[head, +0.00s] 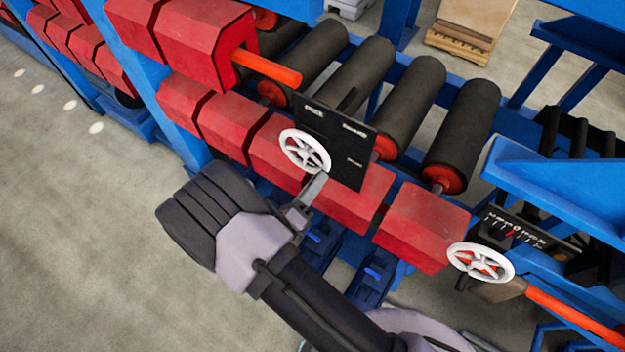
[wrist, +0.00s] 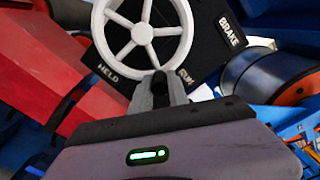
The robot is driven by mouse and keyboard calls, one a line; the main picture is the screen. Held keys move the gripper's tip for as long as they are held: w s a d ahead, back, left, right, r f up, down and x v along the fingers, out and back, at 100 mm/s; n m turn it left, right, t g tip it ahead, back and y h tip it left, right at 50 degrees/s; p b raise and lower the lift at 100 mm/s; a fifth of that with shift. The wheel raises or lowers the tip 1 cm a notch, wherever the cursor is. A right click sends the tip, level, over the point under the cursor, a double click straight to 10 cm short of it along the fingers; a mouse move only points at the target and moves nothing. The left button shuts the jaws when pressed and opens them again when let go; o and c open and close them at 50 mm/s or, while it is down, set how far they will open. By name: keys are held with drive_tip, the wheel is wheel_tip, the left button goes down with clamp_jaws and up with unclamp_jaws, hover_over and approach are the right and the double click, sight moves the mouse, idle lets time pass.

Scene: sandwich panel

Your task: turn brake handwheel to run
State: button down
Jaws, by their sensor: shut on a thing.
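The brake handwheel (head: 305,151) is a white spoked wheel in front of a black plate (head: 348,165) on the red and blue roller machine. In the wrist view the handwheel (wrist: 143,37) fills the top, with "HELD" at its lower left, "RUN" at its lower right and "BRAKE" further right on the plate (wrist: 215,50). My gripper (head: 320,178) is at the wheel's lower rim. In the wrist view my gripper (wrist: 158,80) is shut on the bottom of the rim, between the HELD and RUN labels. The fingers hide the gripped spot and any pointer there.
A second white handwheel (head: 480,262) with red behind it stands at the right, beside a scale plate (head: 525,232). An orange bar (head: 267,68) juts out above the brake plate. Red blocks (head: 225,122) and dark rollers (head: 400,106) surround it. Open floor (head: 85,240) lies at the left.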

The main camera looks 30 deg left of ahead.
drive_tip(key=shift+d+r+n+p, duration=0.1)
drive_tip(key=shift+r+n+p, duration=0.45)
drive_tip(key=shift+n, duration=0.5)
drive_tip(key=shift+d+r+n+p, duration=0.1)
drive_tip(key=shift+r+n+p, duration=0.45)
drive_tip(key=shift+n, duration=0.5)
drive_tip(key=shift+r, duration=0.1)
drive_tip(key=c, duration=1.3)
unclamp_jaws()
drive_tip(key=s, duration=0.5)
drive_tip(key=s+a, duration=0.1)
drive_tip(key=s, duration=0.5)
drive_tip(key=s+a, duration=0.1)
drive_tip(key=s, duration=0.5)
drive_tip(key=shift+s+b, duration=0.2)
drive_tip(key=shift+b, duration=0.15)
